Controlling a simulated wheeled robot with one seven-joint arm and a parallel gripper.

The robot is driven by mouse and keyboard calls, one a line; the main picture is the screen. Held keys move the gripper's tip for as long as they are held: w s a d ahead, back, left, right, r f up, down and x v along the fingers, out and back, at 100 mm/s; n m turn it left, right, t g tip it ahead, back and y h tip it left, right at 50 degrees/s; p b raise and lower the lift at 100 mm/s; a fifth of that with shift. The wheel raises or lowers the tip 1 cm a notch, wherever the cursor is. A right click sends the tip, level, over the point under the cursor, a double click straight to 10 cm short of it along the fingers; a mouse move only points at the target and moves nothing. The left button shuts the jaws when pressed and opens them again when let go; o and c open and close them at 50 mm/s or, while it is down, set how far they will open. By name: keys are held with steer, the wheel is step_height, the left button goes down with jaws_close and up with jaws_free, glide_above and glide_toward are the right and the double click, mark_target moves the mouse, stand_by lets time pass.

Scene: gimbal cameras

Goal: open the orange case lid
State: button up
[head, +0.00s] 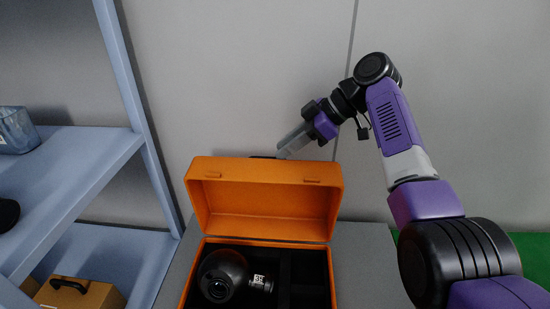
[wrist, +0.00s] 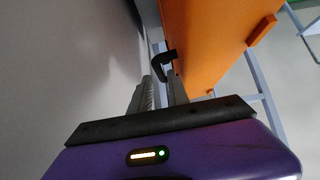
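The orange case (head: 183,290) stands on a grey surface with its orange lid (head: 265,172) raised to about upright. The lid's inner side faces the head camera. A black handle (head: 262,156) shows just above the lid's top edge, and it also shows as a hook shape in the wrist view (wrist: 163,62). My gripper (head: 283,151) is behind the lid's top edge, beside the handle. In the wrist view its fingers (wrist: 161,88) are apart, with a gap between them. The handle is at the fingertips; whether they touch it is unclear.
A black round camera (head: 222,275) lies in the case's dark insert. A blue shelf (head: 75,185) stands at the left, with a blue bin (head: 17,130) and a tan case (head: 80,294). The wall is close behind the lid.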

steer(key=shift+v, duration=0.9)
